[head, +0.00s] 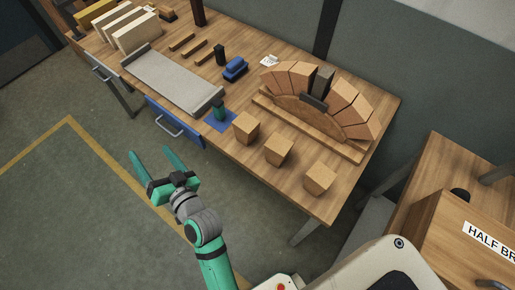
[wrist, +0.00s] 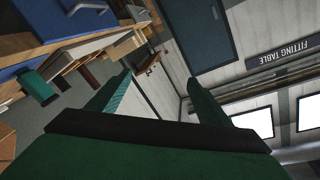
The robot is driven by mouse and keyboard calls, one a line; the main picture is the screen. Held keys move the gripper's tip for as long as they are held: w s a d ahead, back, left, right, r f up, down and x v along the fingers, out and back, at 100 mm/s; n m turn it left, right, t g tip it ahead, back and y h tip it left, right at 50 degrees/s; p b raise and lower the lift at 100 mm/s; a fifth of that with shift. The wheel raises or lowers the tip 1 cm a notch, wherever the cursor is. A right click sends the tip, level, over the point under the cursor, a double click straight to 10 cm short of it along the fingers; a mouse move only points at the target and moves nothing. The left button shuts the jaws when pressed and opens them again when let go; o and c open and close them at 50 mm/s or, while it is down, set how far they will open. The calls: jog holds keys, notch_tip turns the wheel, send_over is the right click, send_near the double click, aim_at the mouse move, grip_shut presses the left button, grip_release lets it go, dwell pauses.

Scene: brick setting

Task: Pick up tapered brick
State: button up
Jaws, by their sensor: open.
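Three loose tan bricks stand in a row along the near right side of the wooden table: a left one (head: 245,127), a middle one (head: 279,149) and a right one (head: 319,178). Their blocky shapes look slightly tapered; which one the task means I cannot tell. More wedge-shaped bricks (head: 350,94) stand in a fan on a wooden arch form (head: 292,108), with a grey piece (head: 321,79) at the top. My gripper (head: 150,151) is open and empty, off the table's front edge, left of the loose bricks. Its open fingers also show in the wrist view (wrist: 158,78).
A green object (head: 219,112) stands on a blue mat (head: 220,122) left of the bricks. A blue drawer (head: 174,121) fronts the table. A wooden box (head: 465,240) stands right.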

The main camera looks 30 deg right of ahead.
jog(key=w+d+r+n+g+y, duration=0.2)
jog(key=w+r+n+g+y, duration=0.2)
jog(key=w+r+n+y, duration=0.4)
jog(key=n+g+h, duration=0.2)
jog(key=g+h, duration=0.9)
jog(key=g, duration=0.2)
send_over(279, 144)
jog(key=f, duration=0.5)
jog(key=shift+w+d+f, duration=0.1)
jog(key=shift+w+f, duration=0.05)
jog(key=shift+w, duration=0.2)
jog(key=shift+s+d+f, duration=0.15)
jog(key=shift+s+f, duration=0.05)
jog(key=shift+s, duration=0.05)
jog(key=f, duration=0.5)
jog(key=shift+s+d, duration=0.2)
jog(key=shift+w+a+f, duration=0.1)
jog(key=shift+a+f, duration=0.1)
jog(key=shift+f, duration=1.15)
jog(key=shift+a+f, duration=0.15)
jog(key=shift+f, duration=1.2)
jog(key=c, duration=1.4)
